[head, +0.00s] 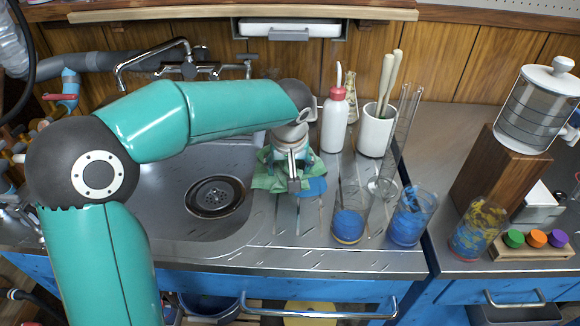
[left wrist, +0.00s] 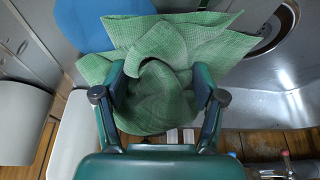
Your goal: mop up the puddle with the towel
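The green towel (head: 268,181) is crumpled on the ribbed steel drainboard right of the sink basin. In the left wrist view the towel (left wrist: 160,95) bunches up between the two fingers and spreads out beyond them. My left gripper (head: 291,172) points down at it, its fingers pressed to both sides of the bunch. The blue puddle (head: 313,188) shows at the towel's right front edge, partly covered by it. The puddle also shows at the upper left of the left wrist view (left wrist: 82,24). My right gripper is not in view.
A red-capped white bottle (head: 334,124) and a white pot with sticks (head: 375,133) stand behind and right of the towel. A glass cylinder (head: 400,140) and beakers with blue contents (head: 348,222) (head: 408,222) stand to the right. The sink basin (head: 180,225) lies left.

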